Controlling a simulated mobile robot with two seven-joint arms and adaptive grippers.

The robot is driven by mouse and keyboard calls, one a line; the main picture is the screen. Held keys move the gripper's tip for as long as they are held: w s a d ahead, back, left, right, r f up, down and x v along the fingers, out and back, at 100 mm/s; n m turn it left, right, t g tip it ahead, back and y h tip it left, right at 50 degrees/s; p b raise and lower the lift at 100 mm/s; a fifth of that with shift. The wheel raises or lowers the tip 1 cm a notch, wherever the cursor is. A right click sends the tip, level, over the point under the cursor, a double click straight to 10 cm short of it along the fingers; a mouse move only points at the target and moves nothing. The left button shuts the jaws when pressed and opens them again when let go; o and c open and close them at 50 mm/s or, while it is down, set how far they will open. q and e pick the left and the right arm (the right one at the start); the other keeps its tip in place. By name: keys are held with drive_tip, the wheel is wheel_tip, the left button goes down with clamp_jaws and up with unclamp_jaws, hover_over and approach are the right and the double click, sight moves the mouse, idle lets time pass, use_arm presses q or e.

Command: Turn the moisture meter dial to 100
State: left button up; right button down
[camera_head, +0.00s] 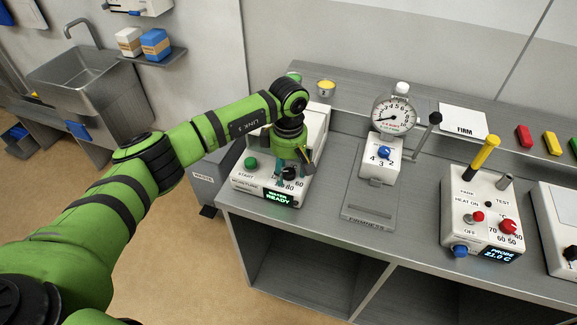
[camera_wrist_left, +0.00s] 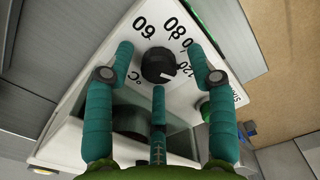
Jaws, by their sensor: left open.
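A gap shows between fingers and dial in the wrist view. My right gripper is not in view.
A firmness tester with a round gauge (camera_head: 395,115) stands to the right on its grey plate. Further right is a white probe box (camera_head: 484,212) with a yellow-handled probe (camera_head: 484,154). The bench's front edge is close to the meter.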

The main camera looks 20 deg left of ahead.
use_arm(q)
clamp_jaws()
drive_tip(key=n+b, duration=0.3)
drive_tip(key=shift+f+n, duration=0.2)
drive_tip(key=shift+n, duration=0.1)
drive_tip(key=n+b, duration=0.2)
drive_tip(key=n, duration=0.1)
drive_tip(key=shift+a+b, duration=0.1)
drive_tip(key=shift+b, duration=0.25)
drive_tip(key=shift+r+n+b, duration=0.1)
drive_tip(key=shift+n+b, duration=0.5)
drive_tip(key=shift+n, duration=0.5)
unclamp_jaws()
drive_tip(key=shift+s, duration=0.1)
drive_tip(key=shift+r, duration=0.1)
